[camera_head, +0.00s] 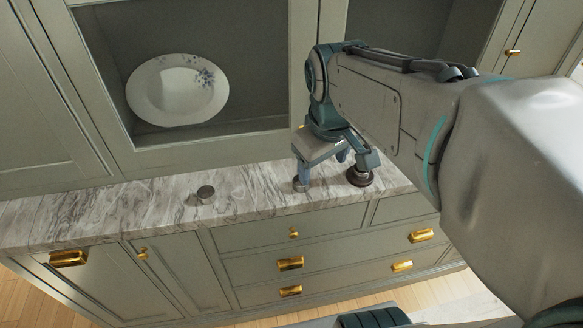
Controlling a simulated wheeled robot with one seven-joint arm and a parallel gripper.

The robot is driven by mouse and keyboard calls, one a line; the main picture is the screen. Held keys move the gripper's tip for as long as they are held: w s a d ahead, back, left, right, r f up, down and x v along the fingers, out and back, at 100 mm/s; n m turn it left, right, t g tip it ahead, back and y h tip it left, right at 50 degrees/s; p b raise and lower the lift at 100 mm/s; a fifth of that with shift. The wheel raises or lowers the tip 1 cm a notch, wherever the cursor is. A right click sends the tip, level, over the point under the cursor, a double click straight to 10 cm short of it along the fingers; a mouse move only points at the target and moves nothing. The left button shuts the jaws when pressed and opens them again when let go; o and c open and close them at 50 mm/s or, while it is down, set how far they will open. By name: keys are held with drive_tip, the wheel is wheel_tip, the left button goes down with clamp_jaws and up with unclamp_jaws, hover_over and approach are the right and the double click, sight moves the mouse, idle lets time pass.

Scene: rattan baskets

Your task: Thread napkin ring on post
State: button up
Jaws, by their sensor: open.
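A short, silver-grey round piece (205,194) stands on the marble counter left of my gripper. It looks like a ring or a low cylinder, and I cannot tell which. A dark brown round base (360,178) sits on the counter at the right, partly covered by my gripper, so I cannot see whether a post rises from it. My gripper (324,168) points down over the counter and is open. A small brownish thing (300,185) shows at its left fingertip. I cannot tell whether it is the napkin ring or whether they touch.
The marble counter (110,212) is clear on its left part. Behind it stands a cabinet with a white flower-patterned plate (177,90) in an open-looking compartment. Drawers with brass handles (290,264) lie below the counter's front edge. My arm covers the right side.

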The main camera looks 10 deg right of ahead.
drive_tip(key=w+f+n+g+b, duration=0.1)
drive_tip(key=w+f+n+b, duration=0.3)
drive_tip(key=w, duration=0.3)
drive_tip(key=w+f+n+g+b, duration=0.2)
drive_tip(key=w+f+n+b, duration=0.1)
drive_tip(key=w+n, duration=0.3)
hover_over(299, 189)
drive_tip(key=w+d, duration=0.1)
wheel_tip(299, 189, down, 8)
drive_tip(key=shift+w+f+b, duration=0.15)
drive_tip(key=shift+f+b, duration=0.1)
drive_tip(key=shift+b, duration=0.1)
drive_tip(key=f, duration=0.5)
drive_tip(key=shift+w, duration=0.4)
drive_tip(key=c, duration=1.1)
